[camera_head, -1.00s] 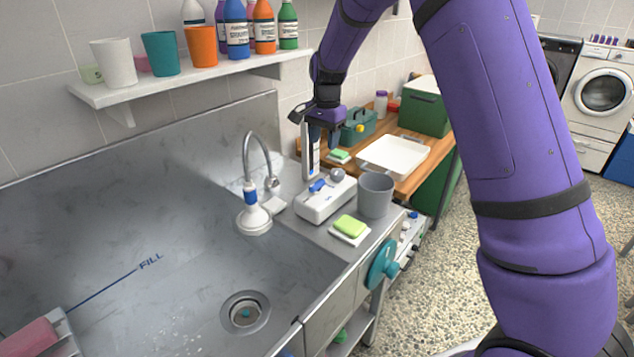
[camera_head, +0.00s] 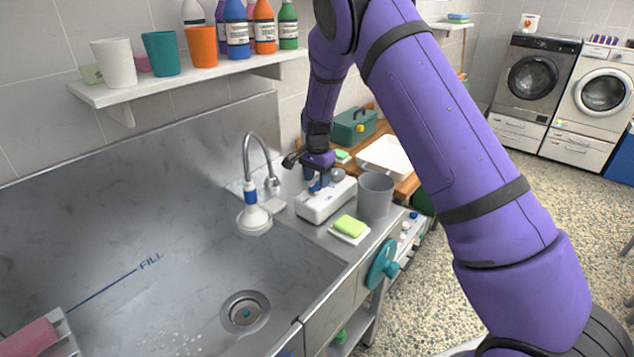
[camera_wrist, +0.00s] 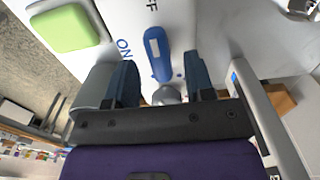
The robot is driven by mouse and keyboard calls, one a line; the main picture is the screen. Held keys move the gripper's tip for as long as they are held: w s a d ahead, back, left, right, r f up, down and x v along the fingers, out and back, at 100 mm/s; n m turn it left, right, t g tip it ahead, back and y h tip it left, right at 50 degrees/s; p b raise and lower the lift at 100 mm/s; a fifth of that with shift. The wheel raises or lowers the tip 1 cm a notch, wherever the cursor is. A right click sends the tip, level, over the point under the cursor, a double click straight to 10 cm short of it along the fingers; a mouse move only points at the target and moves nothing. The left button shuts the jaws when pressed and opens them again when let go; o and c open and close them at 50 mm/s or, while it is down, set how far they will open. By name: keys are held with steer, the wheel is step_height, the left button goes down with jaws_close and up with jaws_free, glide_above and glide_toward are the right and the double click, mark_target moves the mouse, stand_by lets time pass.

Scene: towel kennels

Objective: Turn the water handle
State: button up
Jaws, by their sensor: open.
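The water handle (camera_wrist: 158,52) is a short blue lever on a white box (camera_head: 325,207), with a grey round knob (camera_wrist: 166,95) at its near end in the wrist view. The letters "ON" lie left of the lever and "FF" shows above it. My gripper (camera_wrist: 160,66) is open above the box, with one dark blue finger on either side of the lever's near end; contact cannot be made out. In the head view my gripper (camera_head: 317,179) partly hides the lever.
A grey cup (camera_head: 375,196) stands right of the box, and a green sponge (camera_head: 349,227) on a white dish lies in front. The steel sink basin (camera_head: 180,255) is to the left. A teal wheel (camera_head: 383,263) sits on the counter's front.

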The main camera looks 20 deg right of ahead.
steer(key=shift+f, duration=0.85)
steer(key=shift+c, duration=0.2)
jaws_close()
steer(key=shift+n, duration=0.3)
steer(key=n, duration=1.1)
steer(key=shift+r, duration=0.1)
